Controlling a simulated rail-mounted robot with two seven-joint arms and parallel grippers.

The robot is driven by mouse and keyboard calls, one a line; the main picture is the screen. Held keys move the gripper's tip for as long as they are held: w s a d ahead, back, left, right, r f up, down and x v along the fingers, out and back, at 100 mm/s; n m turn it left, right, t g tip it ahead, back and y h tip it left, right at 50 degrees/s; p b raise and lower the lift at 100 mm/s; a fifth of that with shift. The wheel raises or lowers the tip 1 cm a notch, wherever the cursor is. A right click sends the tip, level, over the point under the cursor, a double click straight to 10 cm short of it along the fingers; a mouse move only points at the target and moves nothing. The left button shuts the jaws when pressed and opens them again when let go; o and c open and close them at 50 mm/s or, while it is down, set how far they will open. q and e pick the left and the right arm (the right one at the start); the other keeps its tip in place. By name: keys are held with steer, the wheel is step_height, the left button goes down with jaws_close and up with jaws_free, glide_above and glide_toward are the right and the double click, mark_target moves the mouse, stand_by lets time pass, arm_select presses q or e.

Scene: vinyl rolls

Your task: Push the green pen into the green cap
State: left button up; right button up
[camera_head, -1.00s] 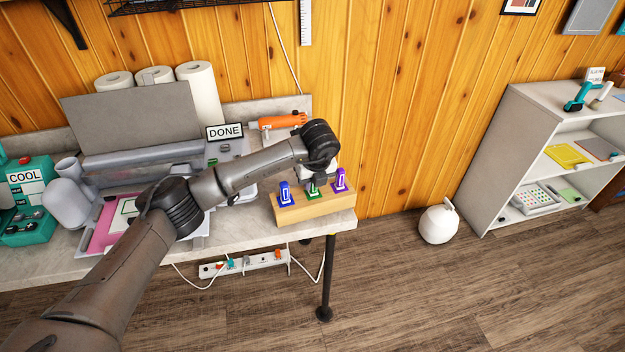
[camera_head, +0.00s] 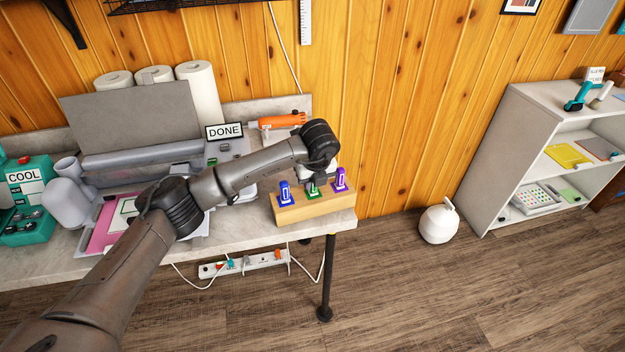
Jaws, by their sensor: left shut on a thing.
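A wooden block (camera_head: 300,212) stands at the right front corner of the table. The green cap (camera_head: 313,195) sits at the middle of the block, and a green pen (camera_head: 313,189) stands upright in line with it. My left gripper (camera_head: 314,184) points down over the middle of the block and is shut on the green pen. The wrist hides the upper part of the pen, and I cannot tell how deep the pen sits in the cap. My right gripper is not in view.
A blue pen (camera_head: 285,190) and a purple pen (camera_head: 340,178) stand on the block, close on either side. The table's front edge is just before the block.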

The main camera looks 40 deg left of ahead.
arm_select(q)
steer(key=o, duration=1.5)
steer(key=shift+c, duration=0.2)
steer(key=shift+r, duration=0.15)
steer(key=shift+p+v, duration=1.3)
steer(key=shift+v, duration=0.6)
steer(key=p+v, duration=0.1)
steer(key=v, duration=0.1)
steer(key=shift+s+d+r+p, duration=0.1)
steer(key=shift+s+r+p, duration=0.05)
steer(key=shift+r+p, duration=0.2)
